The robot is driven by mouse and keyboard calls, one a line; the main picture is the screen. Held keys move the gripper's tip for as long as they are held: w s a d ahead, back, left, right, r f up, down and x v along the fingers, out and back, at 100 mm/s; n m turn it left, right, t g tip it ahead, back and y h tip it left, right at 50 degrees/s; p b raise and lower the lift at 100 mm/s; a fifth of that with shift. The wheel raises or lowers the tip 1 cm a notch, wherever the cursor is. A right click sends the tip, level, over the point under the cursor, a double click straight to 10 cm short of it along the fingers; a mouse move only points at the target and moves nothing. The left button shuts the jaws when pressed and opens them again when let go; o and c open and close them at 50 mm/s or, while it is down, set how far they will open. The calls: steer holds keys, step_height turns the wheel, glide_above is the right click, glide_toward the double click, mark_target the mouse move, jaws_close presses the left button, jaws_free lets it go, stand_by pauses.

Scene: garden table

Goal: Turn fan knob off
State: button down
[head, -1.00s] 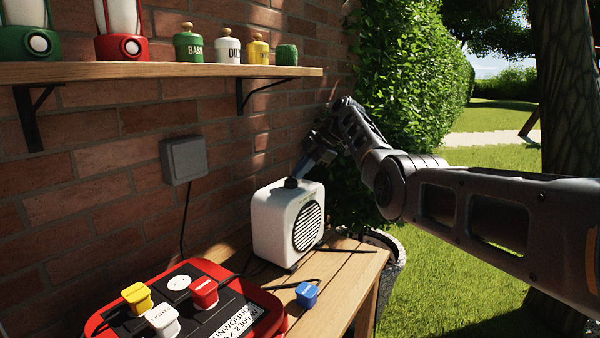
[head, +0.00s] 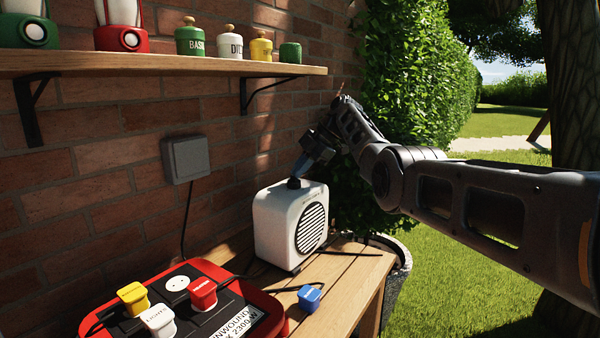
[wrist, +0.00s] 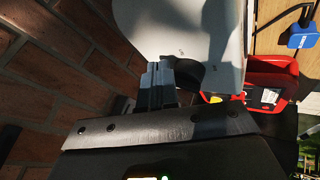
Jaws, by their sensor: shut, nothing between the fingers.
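The white fan (head: 286,222) stands on the wooden table, its dark round grille facing right and front. A black knob (head: 294,183) sits on its top. My gripper (head: 300,172) reaches down from behind and its fingertips are at the knob. In the wrist view the shut fingers (wrist: 158,82) lie beside the black knob (wrist: 188,74), on the white fan top (wrist: 180,30). Nothing is held between the fingers. I cannot tell whether they touch the knob, and the knob's pointer setting is not readable.
A red power strip (head: 270,312) with yellow, white and red plugs lies in front. A blue plug (head: 309,297) lies loose on the table (head: 345,280). A shelf (head: 150,66) with jars and lanterns runs above; the brick wall is close behind.

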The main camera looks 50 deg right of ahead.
steer(key=shift+w+a+n+g+y+b, duration=0.1)
steer(key=shift+w+n+g+y+b, duration=0.25)
steer(key=shift+n+b, duration=0.35)
stand_by(2.3)
